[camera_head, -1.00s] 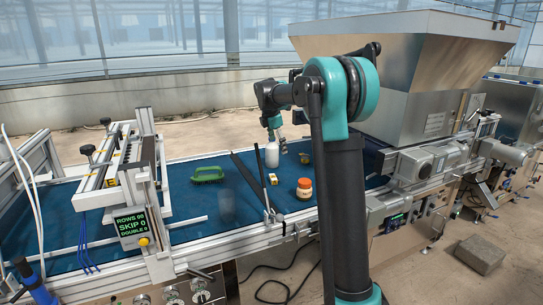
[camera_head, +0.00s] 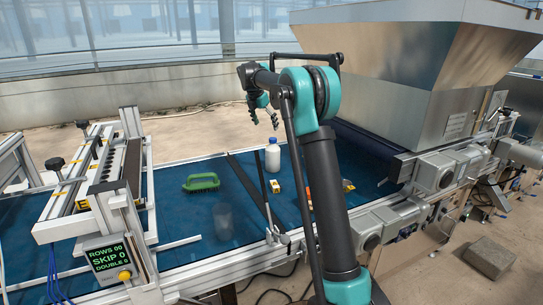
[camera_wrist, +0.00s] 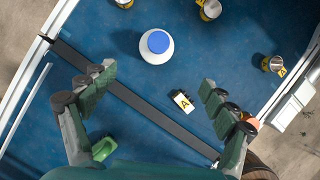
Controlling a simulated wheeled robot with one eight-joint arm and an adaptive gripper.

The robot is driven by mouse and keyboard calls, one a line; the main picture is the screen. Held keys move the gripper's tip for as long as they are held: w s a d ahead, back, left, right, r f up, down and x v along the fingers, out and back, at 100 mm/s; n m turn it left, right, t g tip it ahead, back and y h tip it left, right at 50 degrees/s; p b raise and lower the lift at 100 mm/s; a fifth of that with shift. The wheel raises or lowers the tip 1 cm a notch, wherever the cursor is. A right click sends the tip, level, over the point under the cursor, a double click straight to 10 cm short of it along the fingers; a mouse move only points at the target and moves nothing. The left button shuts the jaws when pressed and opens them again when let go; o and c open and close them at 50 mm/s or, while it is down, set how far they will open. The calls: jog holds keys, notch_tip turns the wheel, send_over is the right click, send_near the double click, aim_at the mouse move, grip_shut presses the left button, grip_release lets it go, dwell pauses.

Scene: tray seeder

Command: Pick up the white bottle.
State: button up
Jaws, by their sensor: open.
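The white bottle (camera_head: 272,160) stands upright on the blue belt, just right of a dark bar. In the wrist view, I look down on its blue cap (camera_wrist: 158,41) and white shoulders (camera_wrist: 147,57), near the top centre. My gripper (camera_head: 264,119) is open and empty, with its fingers apart above the bottle in the head view. In the wrist view, the gripper's fingertips (camera_wrist: 157,77) are spread wide, and the bottle lies beyond them, not between the fingers. Nothing hides the bottle in either view.
A small yellow-and-white box (camera_wrist: 183,100) lies near the bottle. A green brush (camera_head: 202,181) and a translucent cup (camera_head: 223,220) are left of the dark bar (camera_wrist: 130,98). Several tins, one (camera_wrist: 273,64) at right, sit on the belt. A steel hopper (camera_head: 420,70) stands at right.

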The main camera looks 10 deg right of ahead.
aim_at(271, 141)
jog(key=x, duration=1.1)
jog(key=shift+f, duration=0.2)
jog(key=shift+a+x, duration=0.15)
jog(key=shift+x, duration=0.8)
jog(key=shift+a+x, duration=0.2)
jog(key=shift+x, duration=0.75)
jog(key=shift+a+x, duration=0.15)
jog(key=shift+x, duration=0.85)
jog(key=shift+f, duration=0.1)
jog(key=c, duration=1.8)
jog(key=shift+o, duration=0.2)
